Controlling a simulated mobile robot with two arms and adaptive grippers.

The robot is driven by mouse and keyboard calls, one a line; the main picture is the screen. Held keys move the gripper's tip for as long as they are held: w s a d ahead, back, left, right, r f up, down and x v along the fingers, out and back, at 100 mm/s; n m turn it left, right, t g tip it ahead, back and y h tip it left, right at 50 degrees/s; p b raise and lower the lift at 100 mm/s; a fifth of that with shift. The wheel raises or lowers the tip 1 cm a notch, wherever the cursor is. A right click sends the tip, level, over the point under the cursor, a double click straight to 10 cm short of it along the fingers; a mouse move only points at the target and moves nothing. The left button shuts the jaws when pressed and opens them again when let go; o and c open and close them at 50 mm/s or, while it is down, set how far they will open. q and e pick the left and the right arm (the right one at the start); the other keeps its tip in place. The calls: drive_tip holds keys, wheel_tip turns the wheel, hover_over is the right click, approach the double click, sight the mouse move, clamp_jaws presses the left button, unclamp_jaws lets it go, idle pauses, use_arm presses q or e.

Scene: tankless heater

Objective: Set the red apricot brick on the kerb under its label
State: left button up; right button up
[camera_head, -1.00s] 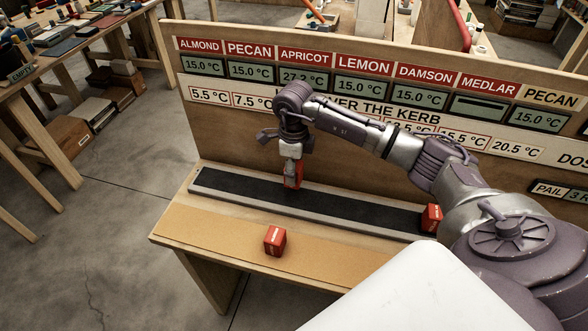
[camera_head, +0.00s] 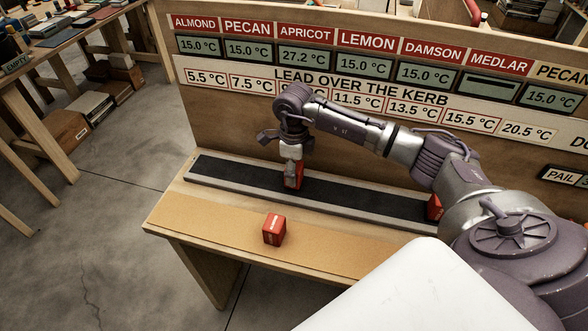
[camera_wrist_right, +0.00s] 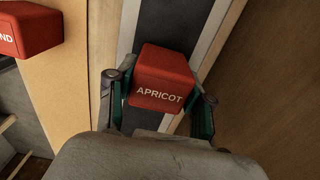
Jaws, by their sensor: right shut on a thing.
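The red apricot brick (camera_wrist_right: 164,78) is between the two fingers of my right gripper (camera_wrist_right: 160,105), its name facing the right wrist camera. In the head view my right gripper (camera_head: 292,165) is shut on this brick (camera_head: 293,178) over the black-topped kerb (camera_head: 240,180), roughly under the APRICOT label (camera_head: 305,34). I cannot tell whether the brick touches the kerb. The APRICOT display (camera_head: 303,55) reads 27.2 °C. My left gripper is not in view.
Another red brick (camera_head: 274,229) lies on the tan strip (camera_head: 210,222) in front of the kerb; the right wrist view shows it at left (camera_wrist_right: 30,30), lettered "ND". A third red brick (camera_head: 434,207) is at the kerb's right, partly hidden by my arm. The label board (camera_head: 230,120) rises behind.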

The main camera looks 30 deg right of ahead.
drive_tip(key=shift+f+b, duration=0.4)
drive_tip(key=shift+f, duration=0.05)
drive_tip(key=o, duration=1.4)
drive_tip(key=shift+o, duration=0.2)
wheel_tip(320, 180, up, 12)
